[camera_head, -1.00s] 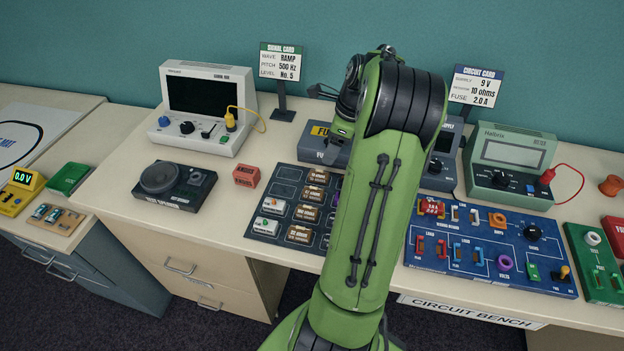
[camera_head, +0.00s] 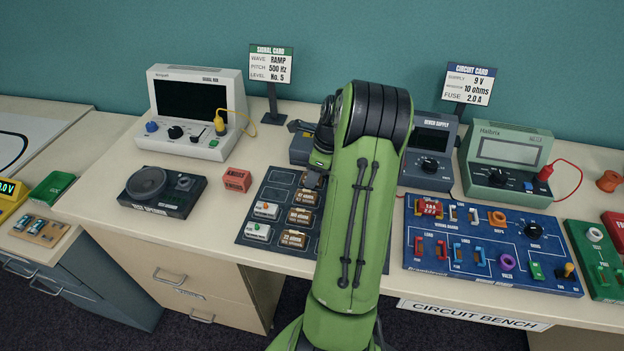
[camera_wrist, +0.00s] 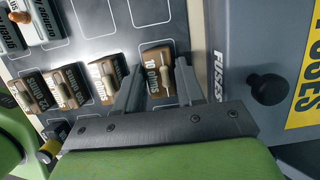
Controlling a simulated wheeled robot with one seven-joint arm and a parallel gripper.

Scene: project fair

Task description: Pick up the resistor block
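The resistor block marked 10 ohms (camera_wrist: 157,68) is a brown block with a pale resistor on top, lying in the dark tray. My gripper (camera_wrist: 158,72) is open in the wrist view, with one finger on each side of this block. I cannot tell whether the fingers touch it or are still above it. The circuit card (camera_head: 470,84) reads 10 ohms.
Other resistor blocks (camera_wrist: 107,78) stand in a row beside the 10 ohms one. The grey fuse box (camera_wrist: 235,50) with a black knob rises close on the other side. The blue circuit board (camera_head: 470,255) lies right of my arm; a red block (camera_head: 237,180) stands left.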

